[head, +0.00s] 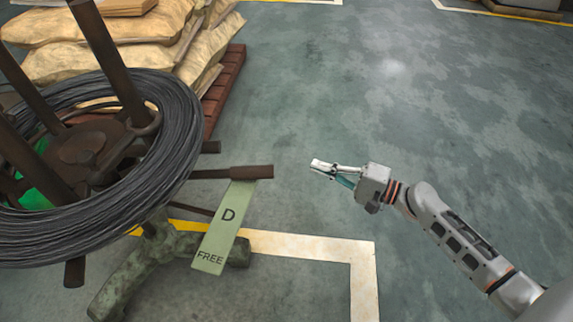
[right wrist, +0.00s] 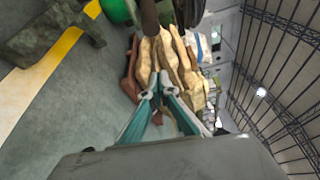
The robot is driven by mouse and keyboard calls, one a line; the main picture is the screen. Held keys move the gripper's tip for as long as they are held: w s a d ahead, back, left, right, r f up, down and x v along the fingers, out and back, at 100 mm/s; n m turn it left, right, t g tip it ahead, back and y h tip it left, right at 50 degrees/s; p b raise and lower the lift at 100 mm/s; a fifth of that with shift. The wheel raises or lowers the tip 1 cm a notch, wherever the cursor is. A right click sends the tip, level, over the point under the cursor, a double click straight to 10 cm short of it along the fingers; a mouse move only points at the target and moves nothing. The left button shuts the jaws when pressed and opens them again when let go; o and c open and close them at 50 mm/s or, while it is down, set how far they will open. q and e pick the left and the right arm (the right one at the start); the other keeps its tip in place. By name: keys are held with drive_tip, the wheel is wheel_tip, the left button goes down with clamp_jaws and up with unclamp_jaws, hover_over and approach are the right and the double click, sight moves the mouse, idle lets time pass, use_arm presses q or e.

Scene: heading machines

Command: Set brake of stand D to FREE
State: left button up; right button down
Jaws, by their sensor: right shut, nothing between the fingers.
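The stand holding a coil of dark wire (head: 180,150) is at the left in the head view. A brown brake lever (head: 252,172) sticks out from it to the right. A green tag (head: 222,228) marked D and FREE lies below the lever's outer end, with the word FREE at its lower end. My right gripper (head: 318,166) is shut and empty, to the right of the lever's tip and apart from it. Its closed fingers also show in the right wrist view (right wrist: 160,85). My left gripper is not in view.
Tan sacks (head: 95,42) are piled on a reddish-brown pallet (head: 224,90) behind the stand. The stand's green foot (head: 140,272) rests near a yellow and white floor line (head: 310,245). The floor to the right of the lever is clear apart from my arm.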

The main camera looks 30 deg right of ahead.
drive_tip(key=shift+w+a, duration=0.1)
drive_tip(key=b+x, duration=0.1)
drive_tip(key=x, duration=0.9)
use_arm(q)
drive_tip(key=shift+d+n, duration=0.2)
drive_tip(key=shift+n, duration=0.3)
use_arm(e)
drive_tip(key=shift+s+a+r, duration=0.1)
drive_tip(key=shift+s+a, duration=0.4)
drive_tip(key=shift+s, duration=0.35)
drive_tip(key=shift+s+a+r, duration=0.1)
drive_tip(key=shift+s+a, duration=0.4)
drive_tip(key=shift+s, duration=0.4)
